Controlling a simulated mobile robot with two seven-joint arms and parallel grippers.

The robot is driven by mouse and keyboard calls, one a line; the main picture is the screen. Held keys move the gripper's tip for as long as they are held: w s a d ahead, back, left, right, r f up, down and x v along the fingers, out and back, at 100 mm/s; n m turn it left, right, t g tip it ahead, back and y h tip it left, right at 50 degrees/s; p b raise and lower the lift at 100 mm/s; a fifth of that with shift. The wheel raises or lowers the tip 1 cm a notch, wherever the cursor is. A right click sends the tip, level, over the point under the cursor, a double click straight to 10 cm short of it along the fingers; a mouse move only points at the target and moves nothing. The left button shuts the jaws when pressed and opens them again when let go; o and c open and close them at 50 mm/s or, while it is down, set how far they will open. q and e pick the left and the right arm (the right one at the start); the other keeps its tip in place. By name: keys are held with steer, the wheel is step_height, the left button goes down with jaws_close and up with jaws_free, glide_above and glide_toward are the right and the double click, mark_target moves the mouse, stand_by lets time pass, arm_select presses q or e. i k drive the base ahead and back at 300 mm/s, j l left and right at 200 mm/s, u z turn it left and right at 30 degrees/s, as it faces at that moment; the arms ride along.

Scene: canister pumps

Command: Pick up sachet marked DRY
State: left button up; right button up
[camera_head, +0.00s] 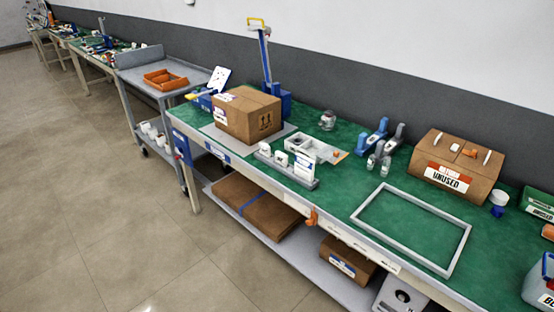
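I cannot make out a sachet marked DRY; no lettering of that kind is readable at this distance. A pale grey tray (303,146) near the middle of the green-topped bench (335,207) has small compartments. A small flat pale piece with an orange spot (337,154) lies at its right end; I cannot tell what it is. Neither of my grippers is in view.
A closed cardboard box (240,118) stands at the bench's left. A box labelled UNUSED (455,168) stands at the right rear. A grey rectangular frame (367,217) lies at the front right. A grey cart (138,80) stands left, with open floor in front.

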mark_target(282, 158)
steer(key=i+j+z, duration=0.3)
steer(key=i+j, duration=0.2)
steer(key=j, duration=0.15)
steer(key=i+j+z, duration=0.15)
steer(key=j, duration=0.2)
steer(key=i+j+z, duration=0.15)
steer(key=i+j, duration=0.15)
